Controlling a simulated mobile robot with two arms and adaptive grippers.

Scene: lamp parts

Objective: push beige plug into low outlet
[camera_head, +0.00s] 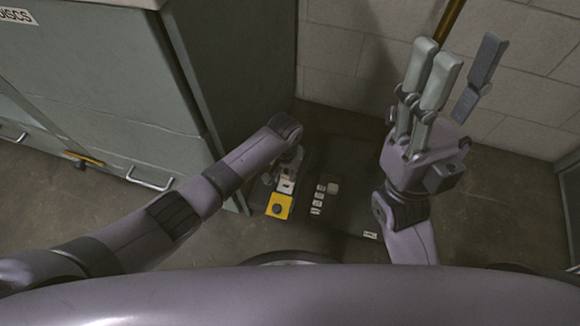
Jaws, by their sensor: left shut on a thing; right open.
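My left gripper (287,168) reaches down beside the cabinet, low near the floor, with its fingers partly hidden by my own arm. It is shut on a small pale piece (287,186), which may be the beige plug; it is too small to be sure. The piece sits at the top end of a yellow box (279,206) with a dark round spot. I cannot tell whether it is inserted there or only touching. The low outlet is not clearly identifiable. My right gripper (452,75) is raised on the right, open and empty, with its fingers pointing up.
A dark panel or mat (345,215) lies right of the yellow box, bearing several small pale pieces (318,198) and a beige block (333,188). A grey-green cabinet (110,90) stands left. A block wall (340,50) and brownish pole (449,20) are behind. Floor is clear at right.

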